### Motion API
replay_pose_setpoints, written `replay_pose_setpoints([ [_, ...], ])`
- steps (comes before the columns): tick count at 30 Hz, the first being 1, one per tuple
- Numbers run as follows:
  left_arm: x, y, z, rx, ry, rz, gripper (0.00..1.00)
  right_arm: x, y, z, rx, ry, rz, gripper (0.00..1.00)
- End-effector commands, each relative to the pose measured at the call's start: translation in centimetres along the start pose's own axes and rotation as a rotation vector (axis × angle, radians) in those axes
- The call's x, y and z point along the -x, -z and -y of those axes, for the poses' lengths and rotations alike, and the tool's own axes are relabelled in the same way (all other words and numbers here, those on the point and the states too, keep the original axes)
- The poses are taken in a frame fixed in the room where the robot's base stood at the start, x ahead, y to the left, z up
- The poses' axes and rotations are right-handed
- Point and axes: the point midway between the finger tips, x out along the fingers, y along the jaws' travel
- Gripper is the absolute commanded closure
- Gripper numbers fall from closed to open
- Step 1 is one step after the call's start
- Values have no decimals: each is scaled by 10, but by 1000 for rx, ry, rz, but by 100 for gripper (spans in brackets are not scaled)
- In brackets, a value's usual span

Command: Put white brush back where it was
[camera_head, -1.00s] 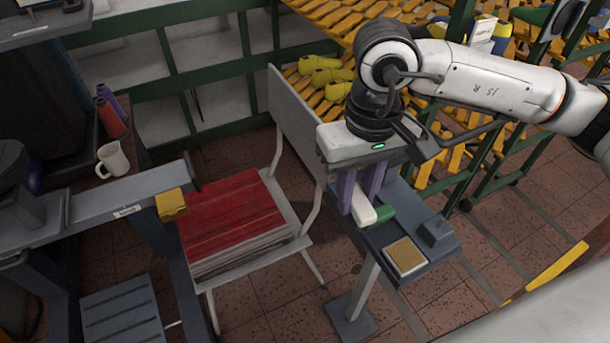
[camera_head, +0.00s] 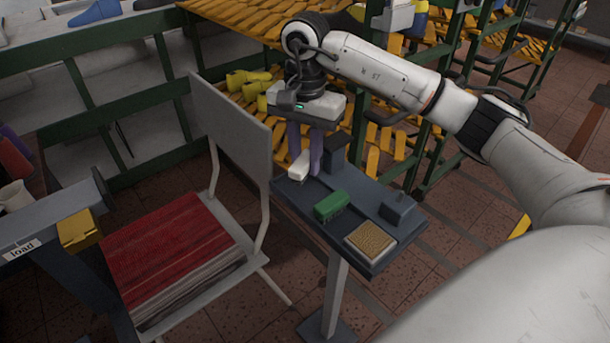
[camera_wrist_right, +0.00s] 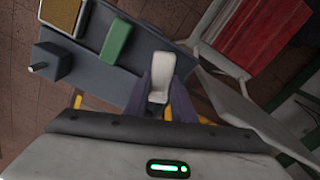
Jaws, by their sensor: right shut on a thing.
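The white brush (camera_head: 299,167) is between the purple fingers of my right gripper (camera_head: 305,172), at the left far end of the small dark grey stand. My right gripper is shut on it. In the right wrist view the white brush (camera_wrist_right: 159,92) sits between the fingertips (camera_wrist_right: 160,100), over the edge of the stand's top. Whether the brush touches the surface cannot be told. A green brush (camera_head: 332,205) lies on the stand (camera_head: 300,203), nearer than the white one. My left gripper is not in view.
The stand also bears a tan pad (camera_head: 370,240), a dark grey block (camera_head: 398,208) and a taller dark box (camera_head: 335,153) beside my gripper. A chair (camera_head: 230,125) with a red stack (camera_head: 175,245) stands to the left. Racks (camera_head: 110,135) stand behind.

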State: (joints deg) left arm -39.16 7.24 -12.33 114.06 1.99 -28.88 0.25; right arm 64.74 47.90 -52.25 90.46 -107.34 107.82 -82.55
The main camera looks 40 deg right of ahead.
Motion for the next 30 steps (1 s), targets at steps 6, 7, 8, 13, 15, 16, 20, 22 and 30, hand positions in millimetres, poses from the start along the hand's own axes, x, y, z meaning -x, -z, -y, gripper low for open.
replay_pose_setpoints([
  [6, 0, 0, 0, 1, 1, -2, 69, -23, 0, -1, 2, -3, 1, 100],
  [7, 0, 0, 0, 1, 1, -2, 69, -27, 0, -1, 2, -3, 1, 100],
  [8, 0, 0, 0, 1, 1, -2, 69, -32, 0, -1, 2, -3, 1, 100],
  [13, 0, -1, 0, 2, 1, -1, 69, -40, 0, 0, 3, 1, -1, 100],
  [15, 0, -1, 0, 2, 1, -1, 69, -40, 0, 0, 3, 1, -1, 100],
  [16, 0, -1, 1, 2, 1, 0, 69, -40, 0, 0, 3, 1, -1, 100],
  [20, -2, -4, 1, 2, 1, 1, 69, -43, 0, 0, 3, 0, -1, 100],
  [22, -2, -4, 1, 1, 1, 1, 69, -44, 0, 0, 3, 0, -1, 74],
  [30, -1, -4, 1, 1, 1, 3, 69, -43, 0, 0, 3, 0, -1, 59],
])
